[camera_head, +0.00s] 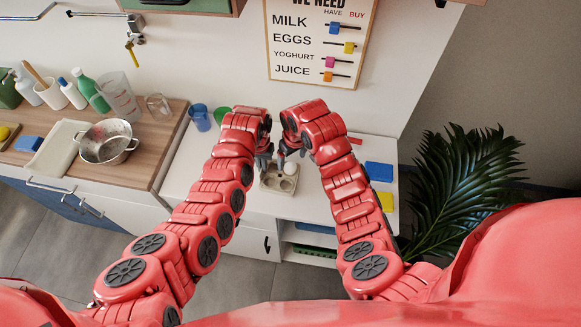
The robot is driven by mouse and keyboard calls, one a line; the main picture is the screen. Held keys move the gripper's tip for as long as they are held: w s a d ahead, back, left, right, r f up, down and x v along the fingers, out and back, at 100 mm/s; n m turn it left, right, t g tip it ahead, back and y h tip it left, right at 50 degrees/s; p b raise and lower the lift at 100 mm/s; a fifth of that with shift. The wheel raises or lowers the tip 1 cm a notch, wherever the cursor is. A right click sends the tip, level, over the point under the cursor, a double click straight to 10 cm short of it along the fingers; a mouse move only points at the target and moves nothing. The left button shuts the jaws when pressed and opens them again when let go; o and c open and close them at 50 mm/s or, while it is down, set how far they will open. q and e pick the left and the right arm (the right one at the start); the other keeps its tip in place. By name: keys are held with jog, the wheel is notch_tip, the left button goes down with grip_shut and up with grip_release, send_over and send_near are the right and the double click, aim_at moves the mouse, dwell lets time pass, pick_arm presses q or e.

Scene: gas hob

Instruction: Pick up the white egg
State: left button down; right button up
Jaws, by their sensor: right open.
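The white egg (291,168) sits in the right back part of a beige egg tray (277,187) on the white counter. Other hollows of the tray look empty. My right gripper (285,158) is open, just above and to the left of the egg; the picture is too small to tell if it touches it. My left gripper (262,161) is over the tray's left back corner, and whether its fingers are open or shut is not clear. The two grippers are close together and hide the tray's back edge.
Blue (199,118) and green (222,115) cups stand left on the white counter. A blue block (379,172) and a yellow block (386,201) lie right. A metal colander (107,142) stands on the wooden worktop. The counter's front right is clear.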

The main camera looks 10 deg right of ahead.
aim_at(291, 164)
jog(key=f, duration=0.5)
jog(key=shift+w+a, duration=0.1)
jog(key=shift+w, duration=0.2)
jog(key=shift+r, duration=0.1)
jog(key=c, duration=0.9)
